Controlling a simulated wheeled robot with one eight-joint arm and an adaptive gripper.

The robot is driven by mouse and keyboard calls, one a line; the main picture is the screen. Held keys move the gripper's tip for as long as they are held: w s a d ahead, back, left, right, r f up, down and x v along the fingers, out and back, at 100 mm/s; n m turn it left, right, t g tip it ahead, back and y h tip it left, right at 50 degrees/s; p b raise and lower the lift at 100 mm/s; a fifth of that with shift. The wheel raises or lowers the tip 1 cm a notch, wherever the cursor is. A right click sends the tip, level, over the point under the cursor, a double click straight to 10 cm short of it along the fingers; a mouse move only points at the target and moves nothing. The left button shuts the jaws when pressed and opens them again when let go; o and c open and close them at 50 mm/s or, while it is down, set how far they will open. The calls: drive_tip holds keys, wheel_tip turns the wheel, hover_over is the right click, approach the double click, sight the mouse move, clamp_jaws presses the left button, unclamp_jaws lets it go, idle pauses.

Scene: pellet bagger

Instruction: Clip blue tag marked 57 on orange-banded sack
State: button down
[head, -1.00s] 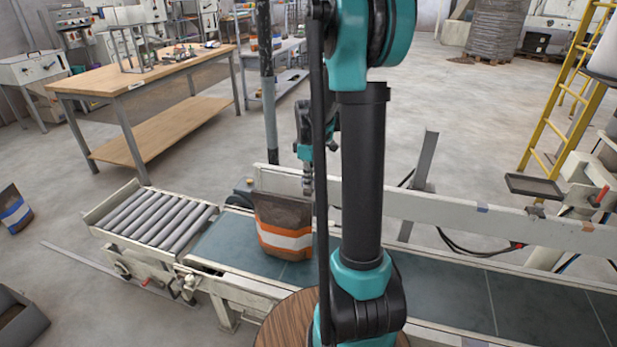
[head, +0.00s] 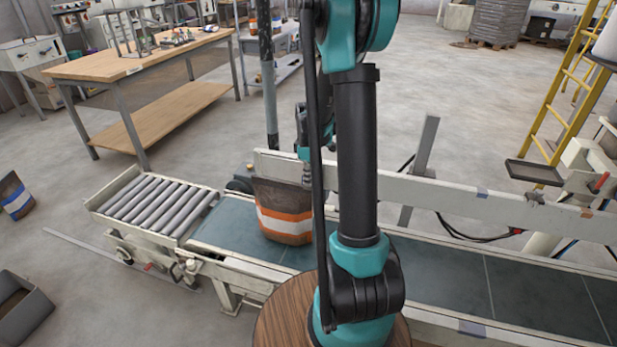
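The orange-banded sack (head: 284,209) is a brown bag with an orange and white band. It stands upright on the conveyor belt near its left end, partly covered at the right by my arm. My gripper (head: 307,181) is at the sack's top right edge, small in view and partly hidden behind my arm. I cannot tell whether it touches the sack, or whether its fingers are open or shut. No blue tag marked 57 can be made out in this view.
The dark conveyor belt (head: 430,262) runs right, with a pale rail (head: 480,204) behind it. Rollers (head: 155,207) adjoin its left end. A blue-banded sack (head: 17,198) stands on the floor at far left. A wooden workbench (head: 140,62) and yellow ladder (head: 565,95) stand further back.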

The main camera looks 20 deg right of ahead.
drive_tip(key=shift+s+f, duration=0.1)
drive_tip(key=shift+f, duration=0.2)
idle(1.1)
drive_tip(key=c, duration=1.6)
unclamp_jaws()
drive_tip(key=shift+c, duration=0.2)
wheel_tip(320, 180, up, 12)
drive_tip(key=s+a+f+m+t, duration=0.1)
drive_tip(key=s+f+m, duration=0.1)
drive_tip(key=s, duration=0.5)
drive_tip(key=s+a+f+m+t, duration=0.1)
drive_tip(key=s+a+f+m, duration=0.1)
drive_tip(key=s+m, duration=0.3)
drive_tip(key=s+a+f+m+t, duration=0.1)
drive_tip(key=s+f+m+t, duration=0.1)
drive_tip(key=s, duration=0.8)
drive_tip(key=shift+a+f+m, duration=0.35)
drive_tip(key=shift+f+m, duration=0.45)
drive_tip(key=shift+m, duration=0.3)
